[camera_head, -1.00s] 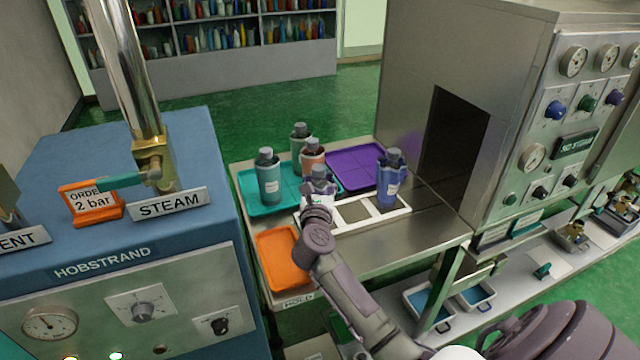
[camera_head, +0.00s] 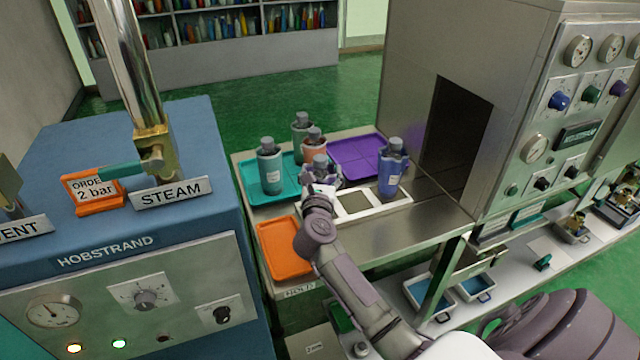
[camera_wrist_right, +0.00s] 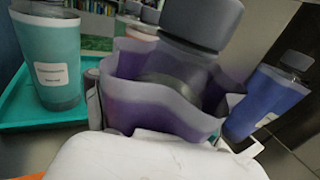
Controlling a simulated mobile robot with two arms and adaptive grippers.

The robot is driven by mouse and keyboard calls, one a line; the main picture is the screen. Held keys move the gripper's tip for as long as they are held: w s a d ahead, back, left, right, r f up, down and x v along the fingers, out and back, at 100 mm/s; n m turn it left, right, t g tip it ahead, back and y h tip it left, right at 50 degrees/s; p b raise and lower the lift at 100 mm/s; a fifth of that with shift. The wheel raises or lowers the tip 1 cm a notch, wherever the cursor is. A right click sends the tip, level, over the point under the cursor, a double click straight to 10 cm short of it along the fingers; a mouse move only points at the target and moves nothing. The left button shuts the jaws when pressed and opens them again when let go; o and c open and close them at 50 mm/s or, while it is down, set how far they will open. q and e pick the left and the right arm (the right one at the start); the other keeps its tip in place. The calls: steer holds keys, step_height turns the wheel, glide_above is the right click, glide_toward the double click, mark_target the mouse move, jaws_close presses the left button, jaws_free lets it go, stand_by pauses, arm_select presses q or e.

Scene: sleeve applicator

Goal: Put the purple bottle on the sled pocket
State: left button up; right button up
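The purple bottle (camera_wrist_right: 165,95), with a grey cap and a loose wavy purple sleeve, is directly in front of my right gripper in the right wrist view. In the head view its grey cap (camera_head: 320,161) shows above my right gripper (camera_head: 321,182), which appears shut around it. The bottle is upright or nearly so, over or at the left end of the white sled (camera_head: 372,211). Its base is hidden, so I cannot tell whether it touches the sled. A middle pocket (camera_head: 355,202) is bare. A blue bottle (camera_head: 390,172) stands at the sled's right end. My left gripper is out of view.
A teal tray (camera_head: 250,193) holds a teal bottle (camera_head: 270,172), a green-grey bottle (camera_head: 301,135) and an orange one (camera_head: 313,143). A purple tray (camera_head: 357,155) and an orange tray (camera_head: 284,250) are empty. The steel tunnel (camera_head: 455,135) stands at right, the blue steam cabinet (camera_head: 130,220) at left.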

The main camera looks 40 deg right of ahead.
steer(key=b+v, duration=0.1)
steer(key=v, duration=1.1)
steer(key=shift+b, duration=0.3)
